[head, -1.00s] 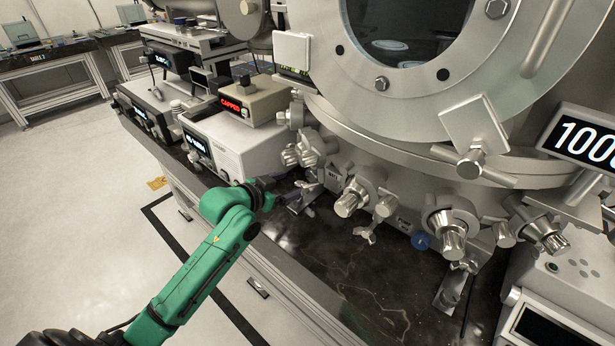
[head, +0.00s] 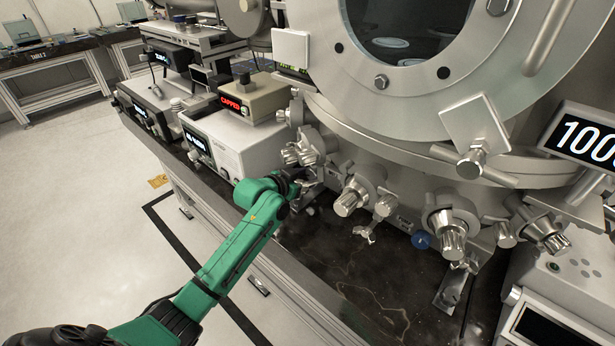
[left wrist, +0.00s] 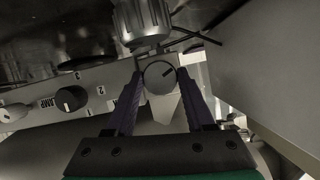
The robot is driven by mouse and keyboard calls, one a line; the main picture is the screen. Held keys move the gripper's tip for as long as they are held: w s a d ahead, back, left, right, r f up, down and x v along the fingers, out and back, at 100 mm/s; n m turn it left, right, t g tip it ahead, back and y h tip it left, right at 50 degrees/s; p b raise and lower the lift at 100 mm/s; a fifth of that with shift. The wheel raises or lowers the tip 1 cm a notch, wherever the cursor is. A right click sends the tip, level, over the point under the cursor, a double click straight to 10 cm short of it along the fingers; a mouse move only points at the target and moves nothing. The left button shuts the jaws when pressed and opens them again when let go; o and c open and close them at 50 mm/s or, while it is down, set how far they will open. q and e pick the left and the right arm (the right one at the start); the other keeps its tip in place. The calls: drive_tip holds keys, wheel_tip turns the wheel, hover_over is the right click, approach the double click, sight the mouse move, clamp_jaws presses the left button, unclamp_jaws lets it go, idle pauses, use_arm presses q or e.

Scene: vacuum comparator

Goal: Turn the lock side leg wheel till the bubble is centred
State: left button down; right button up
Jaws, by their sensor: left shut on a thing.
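My left gripper (head: 308,184) reaches in at the base of the big metal chamber (head: 420,185), at its left side. In the left wrist view my left gripper (left wrist: 158,82) has its two dark fingers closed on either side of a small round grey knob (left wrist: 159,73) with a dark line across its face. The fingers touch or nearly touch its sides. I cannot tell whether this knob is the lock side leg wheel. In the head view my arm hides it. I make out no bubble in either view. My right gripper is not in view.
A ribbed metal knob (left wrist: 141,20) sits just above the held knob. A panel with a black selector knob (left wrist: 71,98) lies to the left. Several valve knobs, a blue knob (head: 421,241) and a box reading CAPPED (head: 252,98) are near the chamber. The dark bench top (head: 350,270) has bare room in front.

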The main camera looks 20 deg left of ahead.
use_arm(q)
drive_tip(key=shift+m, duration=0.3)
drive_tip(key=shift+d+m+y+p, duration=0.1)
drive_tip(key=shift+m+y+p, duration=0.2)
drive_tip(key=shift+m+y, duration=0.25)
drive_tip(key=shift+s+f+m+t+y+b, duration=0.15)
drive_tip(key=shift+m+t+y+b, duration=0.45)
drive_tip(key=shift+m, duration=0.65)
drive_tip(key=shift+c, duration=1.3)
unclamp_jaws()
